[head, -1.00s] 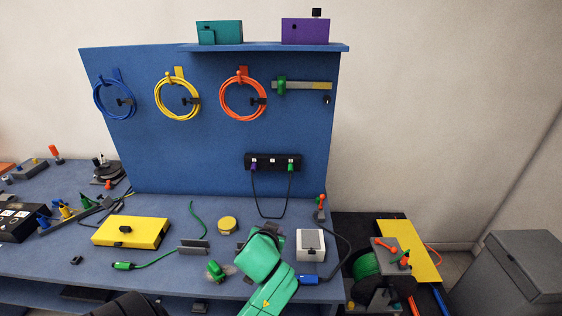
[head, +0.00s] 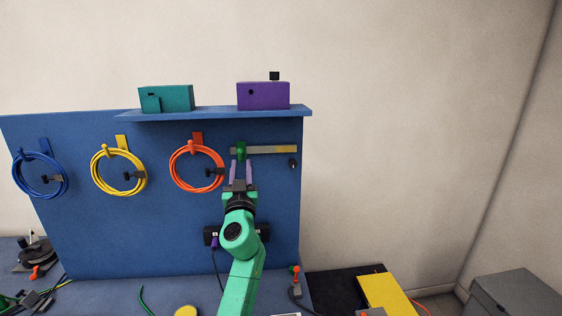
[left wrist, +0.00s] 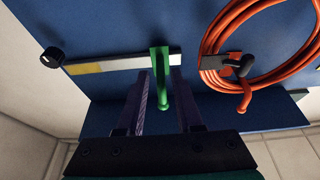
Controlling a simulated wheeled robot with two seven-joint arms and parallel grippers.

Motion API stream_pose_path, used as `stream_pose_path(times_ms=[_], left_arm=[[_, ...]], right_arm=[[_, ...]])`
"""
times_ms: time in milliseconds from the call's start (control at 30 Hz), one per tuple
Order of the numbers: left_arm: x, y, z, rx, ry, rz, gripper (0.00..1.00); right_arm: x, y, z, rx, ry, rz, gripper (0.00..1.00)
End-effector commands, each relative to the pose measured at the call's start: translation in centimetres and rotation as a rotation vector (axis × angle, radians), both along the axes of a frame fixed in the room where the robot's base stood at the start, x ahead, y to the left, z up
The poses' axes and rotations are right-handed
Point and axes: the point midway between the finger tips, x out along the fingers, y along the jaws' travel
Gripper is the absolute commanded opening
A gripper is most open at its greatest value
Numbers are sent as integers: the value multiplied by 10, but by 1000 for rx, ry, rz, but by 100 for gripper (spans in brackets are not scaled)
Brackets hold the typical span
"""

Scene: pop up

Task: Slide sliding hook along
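The green sliding hook (head: 241,151) sits on a light horizontal rail (head: 273,150) on the blue board, near the rail's left end. The rail's yellowish part lies toward its right end. My left gripper (head: 242,164) reaches up at the hook with its two purple fingers apart. In the left wrist view, the hook (left wrist: 160,80) hangs between the open fingers (left wrist: 160,72), with a gap visible on each side. Whether a finger touches it is unclear. That view shows the rail (left wrist: 110,64) turned round, yellow part at left. My right gripper is out of view.
An orange cable coil (head: 197,168) hangs just left of the rail, and a dark knob (head: 293,163) sits below its right end. A shelf (head: 215,112) with teal (head: 172,97) and purple boxes (head: 263,95) juts out above. A black socket strip (head: 210,235) is partly behind my arm.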

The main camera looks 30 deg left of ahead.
Motion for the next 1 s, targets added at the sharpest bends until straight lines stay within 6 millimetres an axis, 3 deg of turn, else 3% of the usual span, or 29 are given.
stream_pose_path(times_ms=[100,200,467,1000], left_arm=[[11,10,6,-1,-1,1,31],[10,9,5,-1,-1,1,0],[11,6,3,-1,-1,0,0],[35,-24,1,-2,0,-2,0]], right_arm=[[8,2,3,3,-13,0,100],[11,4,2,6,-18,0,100],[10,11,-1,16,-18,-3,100],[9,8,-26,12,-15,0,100]])
